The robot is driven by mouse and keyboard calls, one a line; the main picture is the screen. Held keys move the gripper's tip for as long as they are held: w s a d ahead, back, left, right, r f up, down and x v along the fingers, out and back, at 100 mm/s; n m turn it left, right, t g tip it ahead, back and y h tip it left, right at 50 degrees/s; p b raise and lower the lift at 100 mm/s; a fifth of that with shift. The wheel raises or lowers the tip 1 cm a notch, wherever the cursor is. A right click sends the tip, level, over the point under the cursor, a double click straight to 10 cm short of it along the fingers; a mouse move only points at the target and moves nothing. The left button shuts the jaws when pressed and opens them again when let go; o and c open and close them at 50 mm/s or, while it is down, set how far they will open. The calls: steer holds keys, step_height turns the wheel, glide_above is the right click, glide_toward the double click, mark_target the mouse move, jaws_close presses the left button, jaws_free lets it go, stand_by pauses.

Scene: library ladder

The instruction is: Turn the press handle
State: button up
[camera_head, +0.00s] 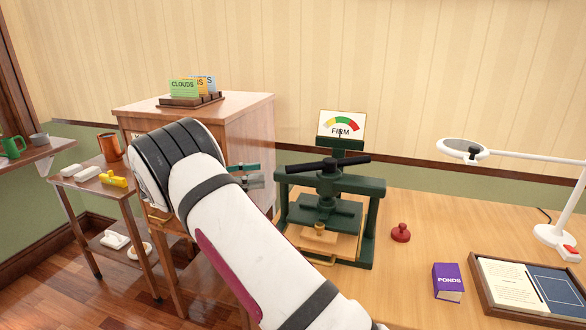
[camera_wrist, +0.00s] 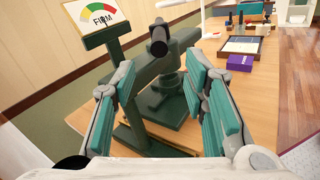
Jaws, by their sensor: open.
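The dark green press (camera_head: 368,215) stands on the wooden table. Its black handle bar (camera_head: 345,162) lies across the top, about level, with its left end toward my gripper. My gripper (camera_head: 258,174) is open and empty, just left of that end and apart from it in the head view. In the wrist view, the round black handle end (camera_wrist: 159,46) shows ahead, between the teal fingers of my gripper (camera_wrist: 158,66). A gauge card (camera_head: 341,126) behind the press reads FIRM. My arm hides part of the area left of the press.
A red knobbed stamp (camera_head: 401,233), a purple PONDS box (camera_head: 448,282), a framed tray (camera_head: 480,300) and a white lamp (camera_head: 550,236) stand right of the press. A wooden cabinet (camera_head: 245,120) with cards stands behind my arm. A side cart (camera_head: 72,190) is at left.

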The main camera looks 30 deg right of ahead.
mark_target(302, 167)
steer(key=p+x, duration=0.2)
steer(key=x, duration=1.1)
steer(key=shift+d+f, duration=0.1)
steer(key=shift+d, duration=0.2)
jaws_close()
